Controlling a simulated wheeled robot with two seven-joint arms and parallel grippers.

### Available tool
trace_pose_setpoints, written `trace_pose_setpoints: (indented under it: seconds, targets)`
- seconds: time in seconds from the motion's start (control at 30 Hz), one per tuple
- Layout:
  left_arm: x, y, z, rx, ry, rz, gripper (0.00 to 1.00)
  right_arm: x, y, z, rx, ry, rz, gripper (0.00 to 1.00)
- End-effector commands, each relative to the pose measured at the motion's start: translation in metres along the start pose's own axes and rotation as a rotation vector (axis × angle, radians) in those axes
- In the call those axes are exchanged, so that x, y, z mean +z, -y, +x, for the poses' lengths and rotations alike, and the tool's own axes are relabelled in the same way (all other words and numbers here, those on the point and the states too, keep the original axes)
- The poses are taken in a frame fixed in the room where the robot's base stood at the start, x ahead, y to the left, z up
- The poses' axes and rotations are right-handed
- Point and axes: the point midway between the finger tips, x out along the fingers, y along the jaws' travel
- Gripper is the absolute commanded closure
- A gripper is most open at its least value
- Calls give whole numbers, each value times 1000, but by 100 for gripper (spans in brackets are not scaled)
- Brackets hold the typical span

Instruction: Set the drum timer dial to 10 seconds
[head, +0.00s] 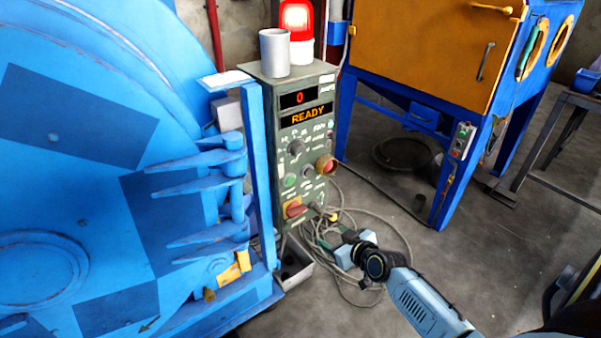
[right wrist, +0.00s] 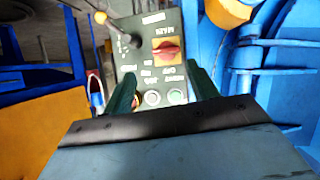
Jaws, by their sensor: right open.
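The green control panel (head: 318,115) stands upright beside the blue drum machine. Its display (head: 299,98) reads a red 0, with an orange READY (head: 308,115) below. A dark round dial (head: 296,147) with small marks around it sits under the displays; its exact setting is too small to read. My right gripper (head: 330,223) is low at the panel's right side, below the dial. In the right wrist view its open, empty fingers (right wrist: 162,75) frame the panel's lower part, which appears upside down. The dial is hidden in that view. My left gripper is out of view.
On the panel are a red rotary switch (head: 294,208), a green button (head: 289,181) and a red-yellow knob (head: 327,165). A grey cup (head: 274,52) and a lit red lamp (head: 297,18) stand on top. Drum hinges (head: 205,160) stick out left. Cables (head: 385,228) lie on the floor.

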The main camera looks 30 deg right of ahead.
Motion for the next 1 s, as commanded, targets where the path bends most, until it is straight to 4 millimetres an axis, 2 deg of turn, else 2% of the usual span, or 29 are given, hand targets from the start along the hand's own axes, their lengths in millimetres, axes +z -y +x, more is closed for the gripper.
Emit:
trace_pose_setpoints:
  seconds: [0.03, 0.1, 0.2, 0.3, 0.43, 0.57, 1.0]
  targets:
    - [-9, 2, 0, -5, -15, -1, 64, -34, -11, 4, 2, -101, -19, 42]
    - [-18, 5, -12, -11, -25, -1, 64, -80, -20, -3, 1, -213, -43, 42]
    - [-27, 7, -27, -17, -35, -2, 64, -129, -28, -17, -5, -336, -74, 42]
    - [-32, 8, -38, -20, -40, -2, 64, -160, -31, -29, -9, -412, -99, 42]
    - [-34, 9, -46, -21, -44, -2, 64, -177, -31, -35, -11, -453, -111, 42]
    - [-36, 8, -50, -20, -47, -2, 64, -184, -32, -26, -10, -458, -111, 42]
    - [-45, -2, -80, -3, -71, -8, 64, -216, -28, 43, -11, -455, -108, 42]
